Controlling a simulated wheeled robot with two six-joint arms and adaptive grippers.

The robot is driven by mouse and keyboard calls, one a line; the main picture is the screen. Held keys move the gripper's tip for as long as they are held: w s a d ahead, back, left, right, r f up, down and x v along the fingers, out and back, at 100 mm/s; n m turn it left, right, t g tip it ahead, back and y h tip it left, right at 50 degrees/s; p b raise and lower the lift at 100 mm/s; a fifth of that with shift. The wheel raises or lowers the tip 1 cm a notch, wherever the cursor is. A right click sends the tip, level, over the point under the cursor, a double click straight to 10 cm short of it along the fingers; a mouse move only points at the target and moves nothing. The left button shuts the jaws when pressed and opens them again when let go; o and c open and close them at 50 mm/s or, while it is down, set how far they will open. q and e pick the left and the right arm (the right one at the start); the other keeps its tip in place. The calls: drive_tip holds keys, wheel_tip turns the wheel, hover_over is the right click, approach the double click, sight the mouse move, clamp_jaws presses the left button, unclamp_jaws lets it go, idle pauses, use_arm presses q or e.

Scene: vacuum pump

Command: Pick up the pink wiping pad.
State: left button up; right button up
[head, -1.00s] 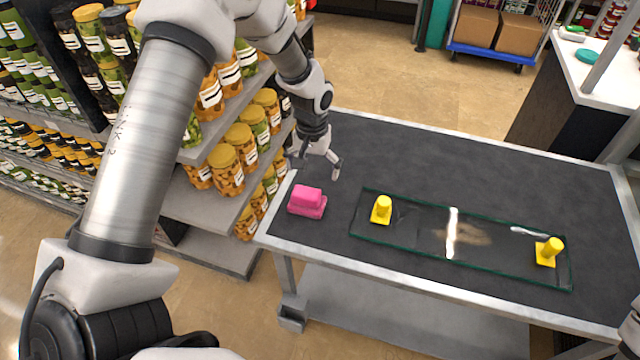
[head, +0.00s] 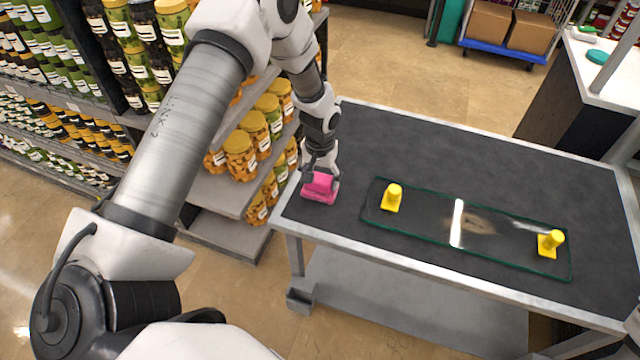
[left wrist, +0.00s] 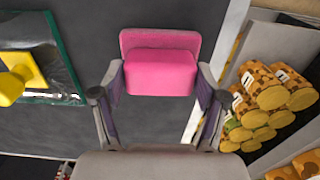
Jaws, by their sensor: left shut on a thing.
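The pink wiping pad (head: 320,189) sits at the near left corner of the dark table top, a raised block on a wider flat base. My left gripper (head: 321,178) is down over it from above, shut on its block. In the left wrist view the fingers (left wrist: 160,78) are on the two sides of the pad's block (left wrist: 160,64), and the base shows behind it. Whether the pad still touches the table is hard to tell. My right gripper is not in view.
A glass sheet (head: 425,235) with two yellow suction handles, left (head: 392,198) and right (head: 550,243), lies on the table (head: 420,150) right of the pad. A brownish smear shows on it. Shelves with jars (head: 240,150) stand close on the left. The far table area is clear.

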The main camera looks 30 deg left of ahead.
sight(321, 181)
use_arm(q)
drive_tip(key=shift+w+r+b, duration=0.3)
drive_tip(key=shift+r+b, duration=0.1)
drive_tip(key=shift+r, duration=0.3)
drive_tip(key=shift+s+d+r+b, duration=0.2)
drive_tip(key=shift+s+r+b, duration=0.1)
drive_tip(key=shift+r, duration=0.15)
drive_tip(key=shift+s+d+r+b, duration=0.15)
drive_tip(key=shift+s+r, duration=0.1)
drive_tip(key=shift+r, duration=0.2)
drive_tip(key=s+d+b, duration=0.1)
drive_tip(key=s+d, duration=0.2)
drive_tip(key=s+d+r+b, duration=0.1)
drive_tip(key=s+d, duration=0.2)
drive_tip(key=s, duration=0.1)
drive_tip(key=s+d+b, duration=0.1)
drive_tip(key=s+d, duration=0.3)
drive_tip(key=shift+r, duration=0.3)
drive_tip(key=o, duration=0.4)
drive_tip(key=shift+s, duration=0.1)
drive_tip(key=shift+c, duration=0.9)
